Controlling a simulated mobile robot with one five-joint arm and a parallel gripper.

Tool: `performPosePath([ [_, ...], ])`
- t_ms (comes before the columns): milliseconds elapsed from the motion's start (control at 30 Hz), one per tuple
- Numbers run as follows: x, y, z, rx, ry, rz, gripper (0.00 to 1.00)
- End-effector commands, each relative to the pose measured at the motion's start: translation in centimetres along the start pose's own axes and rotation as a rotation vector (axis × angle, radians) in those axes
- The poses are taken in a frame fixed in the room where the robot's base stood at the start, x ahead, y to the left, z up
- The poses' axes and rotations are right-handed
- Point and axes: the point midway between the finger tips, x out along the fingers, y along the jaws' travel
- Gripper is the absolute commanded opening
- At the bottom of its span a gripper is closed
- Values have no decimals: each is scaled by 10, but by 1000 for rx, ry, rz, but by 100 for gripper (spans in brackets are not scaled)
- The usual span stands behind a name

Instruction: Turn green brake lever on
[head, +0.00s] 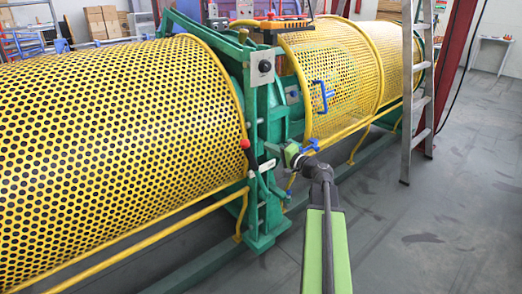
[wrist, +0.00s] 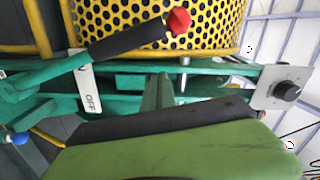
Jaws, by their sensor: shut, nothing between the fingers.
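The green brake lever has a black grip (head: 251,156) and a red end knob (head: 245,144), on the green machine frame beside the large yellow drum. My gripper (head: 286,152) is shut and empty, just right of the lever in the head view. I cannot make out contact with the lever. My gripper's green and black body fills the wrist view's bottom.
A grey control box (head: 262,69) with a black dial is on the frame above. A yellow perforated guard with a blue handle (head: 320,97) is to the right. A stepladder (head: 412,110) stands further right. Grey floor (head: 450,220) is open at the lower right.

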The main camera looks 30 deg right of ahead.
Motion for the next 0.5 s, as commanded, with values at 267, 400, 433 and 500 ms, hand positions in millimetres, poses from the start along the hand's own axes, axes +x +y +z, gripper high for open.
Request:
performPosePath([
  [267, -72, 0, 2, 0, 6, 1, 0],
  [400, -86, 0, 2, 0, 4, 0, 0],
  [433, -88, 0, 2, 1, 4, 0, 0],
  [500, -90, 0, 1, 1, 4, 0, 0],
])
